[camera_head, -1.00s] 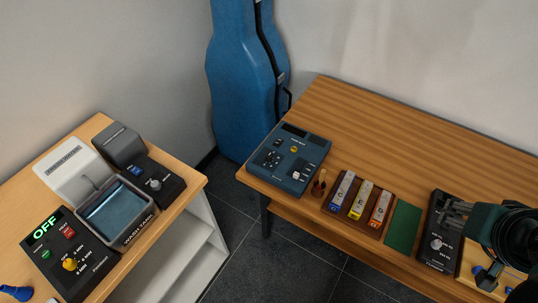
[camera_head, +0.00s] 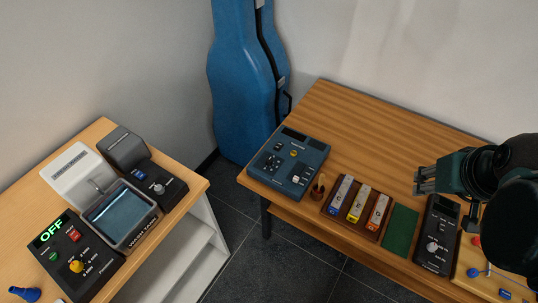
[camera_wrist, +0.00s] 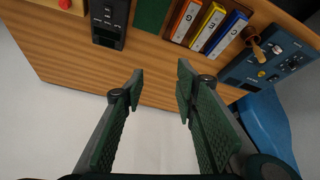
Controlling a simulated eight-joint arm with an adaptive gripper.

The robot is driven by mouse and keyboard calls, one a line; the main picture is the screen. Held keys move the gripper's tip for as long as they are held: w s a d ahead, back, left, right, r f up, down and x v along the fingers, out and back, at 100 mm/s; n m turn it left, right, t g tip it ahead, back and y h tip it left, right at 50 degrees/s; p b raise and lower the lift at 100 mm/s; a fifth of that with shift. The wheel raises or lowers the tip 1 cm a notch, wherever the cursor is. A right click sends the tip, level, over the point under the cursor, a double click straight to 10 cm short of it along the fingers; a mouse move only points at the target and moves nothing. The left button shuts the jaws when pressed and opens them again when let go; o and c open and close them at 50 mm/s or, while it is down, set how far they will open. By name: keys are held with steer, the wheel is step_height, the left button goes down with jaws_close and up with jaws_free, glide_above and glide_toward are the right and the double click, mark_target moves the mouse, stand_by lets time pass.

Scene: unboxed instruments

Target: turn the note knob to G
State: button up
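My gripper (camera_head: 424,180) is raised over the right part of the brown table. Its fingers stand wide apart with nothing between them in the wrist view (camera_wrist: 160,76). A blue panel device (camera_head: 288,160) lies at the table's left end, with a yellow knob (camera_head: 294,152), dark controls and a pale block-like part; it also shows at the upper right in the wrist view (camera_wrist: 270,65). A slim black box (camera_head: 437,215) with a pale knob (camera_head: 432,247) lies near my gripper. Its print is too small to read, so I cannot tell which knob is the note knob.
A wooden rack holds blue, yellow and orange lettered blocks (camera_head: 359,204), beside a green mat (camera_head: 401,229) and a small brush holder (camera_head: 318,187). The table's back is clear. A blue instrument case (camera_head: 240,90) stands behind. A left bench carries a wash tank (camera_head: 121,214) and an "OFF" panel (camera_head: 73,252).

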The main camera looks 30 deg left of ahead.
steer(key=w+a+n+g+p, duration=0.15)
steer(key=w+a+n, duration=0.25)
steer(key=a, duration=0.7)
steer(key=n+g+h+p, duration=0.1)
steer(key=n+g+p, duration=0.3)
steer(key=n+p, duration=0.5)
glide_toward(269, 159)
steer(key=shift+d+f+n+b, duration=0.2)
steer(key=shift+d+n+b, duration=0.1)
steer(key=shift+n+b, duration=0.25)
steer(key=shift+s+a+f, duration=0.15)
steer(key=shift+a+f, duration=0.1)
steer(key=shift+f+b, duration=0.35)
steer(key=shift+f, duration=3.5)
steer(key=shift+c, duration=0.6)
